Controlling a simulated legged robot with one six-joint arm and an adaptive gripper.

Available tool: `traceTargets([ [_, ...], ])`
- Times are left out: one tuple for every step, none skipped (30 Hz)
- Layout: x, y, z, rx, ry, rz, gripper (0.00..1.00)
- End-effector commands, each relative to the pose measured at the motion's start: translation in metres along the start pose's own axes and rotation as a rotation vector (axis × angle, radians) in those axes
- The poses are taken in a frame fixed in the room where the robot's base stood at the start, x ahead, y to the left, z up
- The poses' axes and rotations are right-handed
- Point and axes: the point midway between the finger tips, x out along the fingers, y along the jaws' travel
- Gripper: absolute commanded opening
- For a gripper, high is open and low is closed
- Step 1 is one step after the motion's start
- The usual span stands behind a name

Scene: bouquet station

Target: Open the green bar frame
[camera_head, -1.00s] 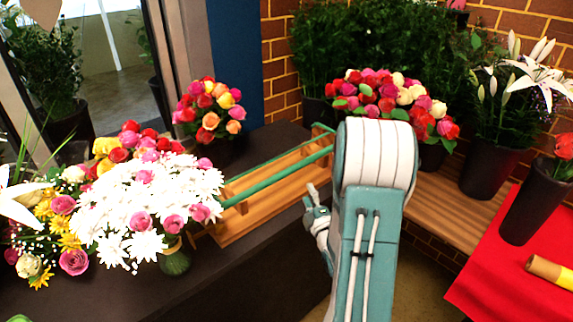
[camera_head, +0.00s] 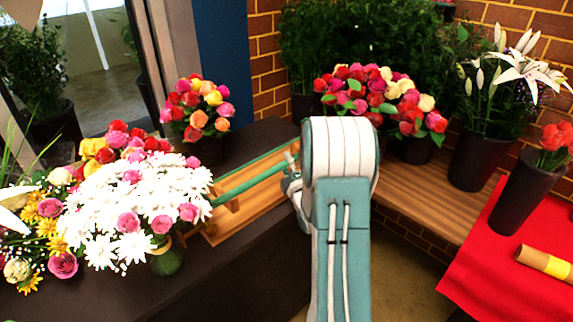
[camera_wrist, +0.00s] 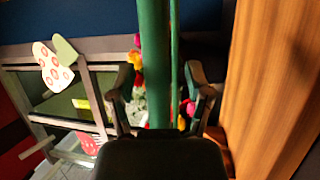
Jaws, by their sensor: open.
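The green bar frame has two green bars (camera_head: 248,182) on a wooden base (camera_head: 226,226) on the dark counter. Its near left end is behind the white flowers, and my arm hides its right end. In the wrist view a thick green bar (camera_wrist: 154,60) runs between the spread fingers of my gripper (camera_wrist: 161,100), with the thinner bar (camera_wrist: 174,60) beside it. My gripper is open around the bars; I cannot tell if a finger touches them. In the head view my gripper (camera_head: 293,178) is at the frame's right part, partly hidden by my arm.
A white daisy and rose bouquet (camera_head: 135,205) crowds the frame's left end. A rose bunch (camera_head: 198,105) stands behind it. Potted roses (camera_head: 385,95) and lilies (camera_head: 500,85) stand on the wooden bench (camera_head: 425,182). A red cloth (camera_head: 510,270) lies at right.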

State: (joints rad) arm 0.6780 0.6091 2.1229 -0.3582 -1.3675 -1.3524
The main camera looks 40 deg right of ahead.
Motion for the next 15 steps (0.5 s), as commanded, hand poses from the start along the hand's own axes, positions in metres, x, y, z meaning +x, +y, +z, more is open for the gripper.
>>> traceTargets([
  [-0.0001, -0.0001, 0.0000, 0.000, 0.000, 0.000, 0.65],
  [-0.0001, -0.0001, 0.0000, 0.000, 0.000, 0.000, 0.65],
  [-0.0002, -0.0001, 0.0000, 0.000, 0.000, 0.000, 0.65],
  [-0.0002, -0.0001, 0.0000, 0.000, 0.000, 0.000, 0.52],
  [-0.0003, -0.0001, 0.0000, 0.000, 0.000, 0.000, 0.38],
  [-0.0003, 0.0000, 0.0001, 0.000, 0.000, 0.000, 0.20],
  [-0.0003, -0.0001, 0.0000, 0.000, 0.000, 0.000, 0.07],
  [-0.0004, -0.0002, 0.0000, 0.000, 0.000, 0.000, 0.00],
  [-0.0004, -0.0003, 0.0000, 0.000, 0.000, -0.001, 0.00],
  [-0.0004, -0.0004, 0.0000, 0.000, 0.000, -0.001, 0.00],
  [-0.0005, -0.0006, 0.0000, 0.000, 0.000, -0.002, 0.00],
  [-0.0006, -0.0007, 0.0000, 0.000, 0.000, -0.002, 0.00],
  [-0.0006, -0.0008, -0.0001, 0.000, 0.000, -0.002, 0.00],
  [-0.0006, -0.0008, -0.0001, 0.000, 0.000, -0.003, 0.00],
  [-0.0005, -0.0007, -0.0002, 0.000, 0.000, -0.004, 0.00],
])
